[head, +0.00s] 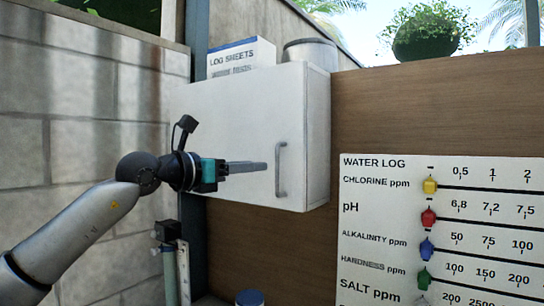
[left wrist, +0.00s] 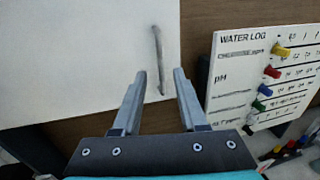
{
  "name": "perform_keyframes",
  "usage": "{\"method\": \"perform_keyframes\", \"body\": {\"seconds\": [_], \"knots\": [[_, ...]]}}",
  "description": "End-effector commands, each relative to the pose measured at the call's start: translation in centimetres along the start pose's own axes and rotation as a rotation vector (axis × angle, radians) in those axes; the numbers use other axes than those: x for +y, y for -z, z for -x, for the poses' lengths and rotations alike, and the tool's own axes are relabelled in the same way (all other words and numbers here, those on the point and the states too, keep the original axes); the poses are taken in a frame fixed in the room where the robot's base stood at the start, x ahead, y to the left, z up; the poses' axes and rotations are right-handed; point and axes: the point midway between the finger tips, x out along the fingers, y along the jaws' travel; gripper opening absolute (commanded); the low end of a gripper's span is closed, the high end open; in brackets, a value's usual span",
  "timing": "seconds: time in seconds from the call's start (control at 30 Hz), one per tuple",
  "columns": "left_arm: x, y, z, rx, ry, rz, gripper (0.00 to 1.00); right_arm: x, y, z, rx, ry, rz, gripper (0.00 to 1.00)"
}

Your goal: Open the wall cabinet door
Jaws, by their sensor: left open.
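A white wall cabinet (head: 318,130) hangs on the brown panel, and its door (head: 225,125) is closed. A grey vertical bar handle (head: 281,170) sits near the door's right edge; it also shows in the left wrist view (left wrist: 157,55). My left gripper (head: 262,167) is open in front of the door, with its fingers pointing right toward the handle. In the left wrist view the handle appears between and beyond the two fingertips (left wrist: 160,75). The fingers do not appear to grip it. My right gripper is not in view.
A log sheets box (head: 240,57) and a round grey container (head: 310,52) stand on the cabinet. A water log board (head: 440,230) with coloured sliders is mounted to the lower right. A block wall (head: 80,130) is at left. A blue-lidded item (head: 249,298) sits below.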

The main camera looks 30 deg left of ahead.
Motion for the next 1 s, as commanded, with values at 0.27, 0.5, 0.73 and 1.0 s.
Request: {"method": "perform_keyframes", "body": {"seconds": [0.27, 0.5, 0.73, 1.0], "knots": [[-0.1, -0.3, -4.5, -0.002, 0.002, 0.001, 0.42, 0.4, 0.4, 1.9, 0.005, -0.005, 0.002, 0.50], [0.0, -0.1, -6.6, -0.001, -0.001, -0.001, 0.42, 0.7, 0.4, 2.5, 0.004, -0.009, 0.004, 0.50], [0.0, 0.0, -6.9, -0.001, 0.000, -0.002, 0.42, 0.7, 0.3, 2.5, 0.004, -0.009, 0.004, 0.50], [0.0, 0.0, -6.8, -0.001, 0.000, -0.001, 0.25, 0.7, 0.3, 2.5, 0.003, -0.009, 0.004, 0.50]]}}
